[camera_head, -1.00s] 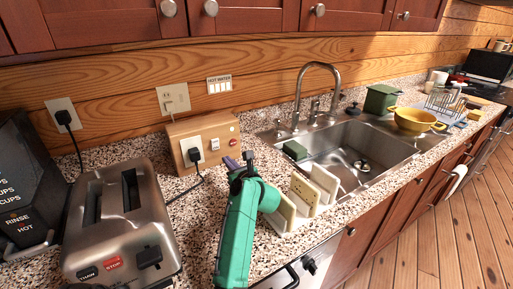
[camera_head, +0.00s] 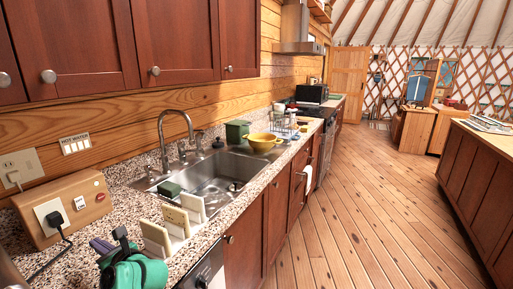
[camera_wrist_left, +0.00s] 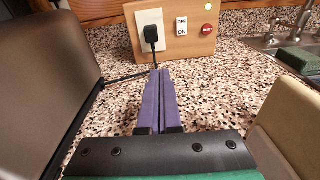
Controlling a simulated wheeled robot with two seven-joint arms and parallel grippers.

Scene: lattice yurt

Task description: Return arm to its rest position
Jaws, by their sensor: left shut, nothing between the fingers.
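My left arm, green, comes in at the bottom left of the head view. Its left gripper (camera_head: 103,246) has purple fingers over the speckled counter (camera_head: 85,225). In the left wrist view the two fingers (camera_wrist_left: 161,78) lie side by side, shut and empty. They point toward a wooden switch box (camera_wrist_left: 185,35) with a black plug in its socket. The box also stands at the left of the head view (camera_head: 88,192). My right gripper is not in view.
A rack of upright pale slabs (camera_head: 158,238) stands close right of my left arm. The sink (camera_head: 215,180) and a yellow pot (camera_head: 262,142) are beyond. A metal toaster (camera_wrist_left: 45,75) is left in the wrist view. The wooden floor (camera_head: 360,200) is clear.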

